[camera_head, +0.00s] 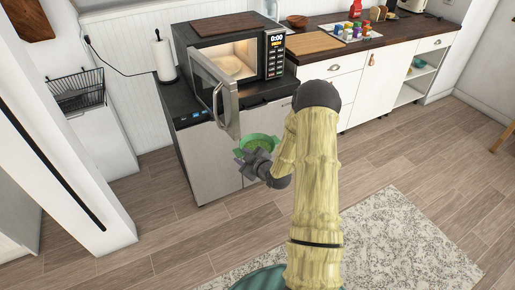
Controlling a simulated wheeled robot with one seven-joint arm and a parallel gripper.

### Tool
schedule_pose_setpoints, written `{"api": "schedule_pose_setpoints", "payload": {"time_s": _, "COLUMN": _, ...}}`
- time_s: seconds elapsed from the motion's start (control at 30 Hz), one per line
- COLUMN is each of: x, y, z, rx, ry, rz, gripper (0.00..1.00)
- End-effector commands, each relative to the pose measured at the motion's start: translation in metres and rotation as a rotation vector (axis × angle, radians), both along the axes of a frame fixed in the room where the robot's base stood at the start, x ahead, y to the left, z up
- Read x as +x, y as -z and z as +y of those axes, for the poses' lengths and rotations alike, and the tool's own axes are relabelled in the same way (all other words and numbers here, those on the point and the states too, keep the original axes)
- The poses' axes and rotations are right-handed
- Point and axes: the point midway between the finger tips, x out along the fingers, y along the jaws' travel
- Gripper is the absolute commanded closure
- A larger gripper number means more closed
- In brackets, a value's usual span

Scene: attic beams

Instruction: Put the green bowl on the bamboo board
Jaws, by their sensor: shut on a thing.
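The green bowl (262,138) is held in my gripper (247,160), which is shut on it. The bowl is in front of the counter, below and right of the open microwave door, with its opening facing up. My gripper covers part of its near side. A light wooden board, which looks like the bamboo board (313,43), lies flat on the dark counter right of the microwave. It looks bare, and it is beyond and above my gripper in the picture.
The microwave (273,66) stands left of the board, its door (217,92) swung open toward me. A tray with colourful jars (343,32) is right of the board, and a brown bowl (297,20) behind it. A dark board (224,25) tops the microwave. The floor (190,225) is clear.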

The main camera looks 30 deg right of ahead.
Motion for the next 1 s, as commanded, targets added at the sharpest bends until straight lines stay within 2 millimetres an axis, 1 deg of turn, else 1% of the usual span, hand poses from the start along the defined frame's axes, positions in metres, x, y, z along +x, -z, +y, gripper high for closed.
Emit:
{"api": "schedule_pose_setpoints", "payload": {"time_s": 0.03, "x": 0.000, "y": 0.013, "z": 0.017, "rx": 0.004, "ry": 0.007, "rz": 0.005, "gripper": 0.95}}
{"api": "schedule_pose_setpoints", "payload": {"time_s": 0.07, "x": 0.000, "y": 0.020, "z": 0.025, "rx": 0.004, "ry": 0.017, "rz": 0.006, "gripper": 0.95}}
{"api": "schedule_pose_setpoints", "payload": {"time_s": 0.2, "x": -0.010, "y": 0.064, "z": 0.069, "rx": 0.003, "ry": 0.083, "rz": 0.011, "gripper": 0.95}}
{"api": "schedule_pose_setpoints", "payload": {"time_s": 0.3, "x": -0.023, "y": 0.092, "z": 0.091, "rx": 0.003, "ry": 0.133, "rz": 0.009, "gripper": 0.95}}
{"api": "schedule_pose_setpoints", "payload": {"time_s": 0.4, "x": -0.037, "y": 0.113, "z": 0.105, "rx": 0.000, "ry": 0.173, "rz": 0.006, "gripper": 0.95}}
{"api": "schedule_pose_setpoints", "payload": {"time_s": 0.5, "x": -0.046, "y": 0.124, "z": 0.113, "rx": 0.000, "ry": 0.195, "rz": 0.002, "gripper": 0.95}}
{"api": "schedule_pose_setpoints", "payload": {"time_s": 0.57, "x": -0.049, "y": 0.127, "z": 0.115, "rx": 0.000, "ry": 0.203, "rz": 0.000, "gripper": 0.95}}
{"api": "schedule_pose_setpoints", "payload": {"time_s": 1.0, "x": -0.049, "y": 0.127, "z": 0.115, "rx": 0.000, "ry": 0.206, "rz": -0.002, "gripper": 0.95}}
